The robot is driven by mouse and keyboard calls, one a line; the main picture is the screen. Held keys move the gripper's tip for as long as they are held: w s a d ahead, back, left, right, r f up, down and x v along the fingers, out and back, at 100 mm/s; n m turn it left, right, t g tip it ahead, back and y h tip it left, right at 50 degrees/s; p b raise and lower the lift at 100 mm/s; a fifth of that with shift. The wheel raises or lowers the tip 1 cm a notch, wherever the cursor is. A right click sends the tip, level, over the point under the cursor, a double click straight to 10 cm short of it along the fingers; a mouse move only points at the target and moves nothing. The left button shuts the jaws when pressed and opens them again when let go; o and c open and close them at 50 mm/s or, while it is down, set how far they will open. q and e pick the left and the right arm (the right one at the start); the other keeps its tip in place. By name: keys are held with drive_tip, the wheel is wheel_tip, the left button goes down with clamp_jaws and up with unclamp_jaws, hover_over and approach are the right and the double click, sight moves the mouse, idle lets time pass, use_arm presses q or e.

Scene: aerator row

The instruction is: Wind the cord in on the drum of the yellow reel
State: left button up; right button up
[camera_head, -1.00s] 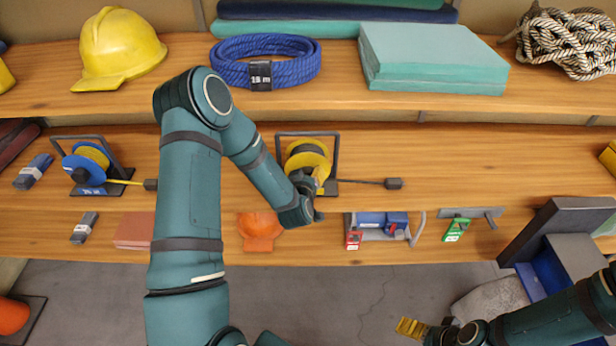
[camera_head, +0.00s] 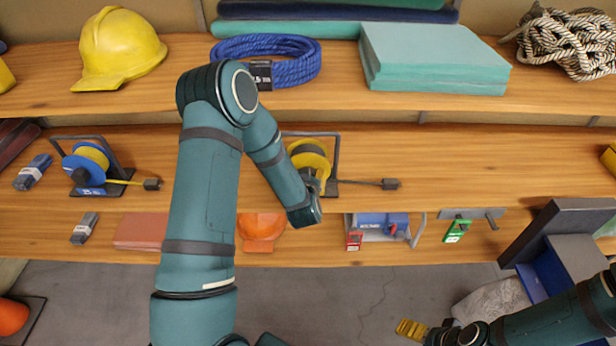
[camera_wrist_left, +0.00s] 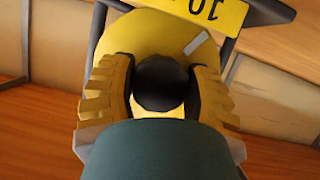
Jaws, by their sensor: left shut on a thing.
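The yellow reel (camera_head: 309,156) stands in a dark frame on the middle shelf. Its dark cord (camera_head: 355,182) runs out to the right along the shelf to a dark end block (camera_head: 390,184). My left gripper (camera_head: 311,184) is at the front of the reel, partly hidden by my arm. In the left wrist view, its yellow-padded fingers (camera_wrist_left: 161,88) are shut on a round black knob (camera_wrist_left: 160,82) in front of the yellow reel face (camera_wrist_left: 150,38). The drum's winding is mostly hidden. My right gripper (camera_head: 412,328) hangs low at the right over the floor; its opening is unclear.
A blue reel (camera_head: 84,164) with yellow cord stands to the left. An orange helmet (camera_head: 261,228), a blue device (camera_head: 383,222) and a green tag (camera_head: 457,230) are on the lower shelf. A blue rope coil (camera_head: 290,62) is above.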

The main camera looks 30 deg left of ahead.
use_arm(q)
drive_tip(key=o, duration=1.2)
drive_tip(key=v, duration=1.2)
drive_tip(key=shift+r, duration=0.1)
drive_tip(key=s+d+f+m+g+h, duration=0.35)
drive_tip(key=d+f+h, duration=0.25)
drive_tip(key=d+f, duration=0.35)
drive_tip(key=s+d+f+g+h, duration=0.1)
drive_tip(key=s+d+g, duration=0.1)
drive_tip(key=s, duration=0.1)
drive_tip(key=s+d+f+m+g+h, duration=0.1)
drive_tip(key=s+d+f+g, duration=0.1)
drive_tip(key=s+d+g, duration=0.1)
drive_tip(key=s+d+f+m+g+h, duration=0.1)
drive_tip(key=s+d+f+g+h, duration=0.1)
drive_tip(key=s+d, duration=0.1)
drive_tip(key=shift+s+d+f, duration=0.1)
drive_tip(key=shift+s+d, duration=0.05)
drive_tip(key=shift+s, duration=0.25)
drive_tip(key=shift+s+d+f, duration=0.1)
drive_tip(key=shift+s, duration=0.35)
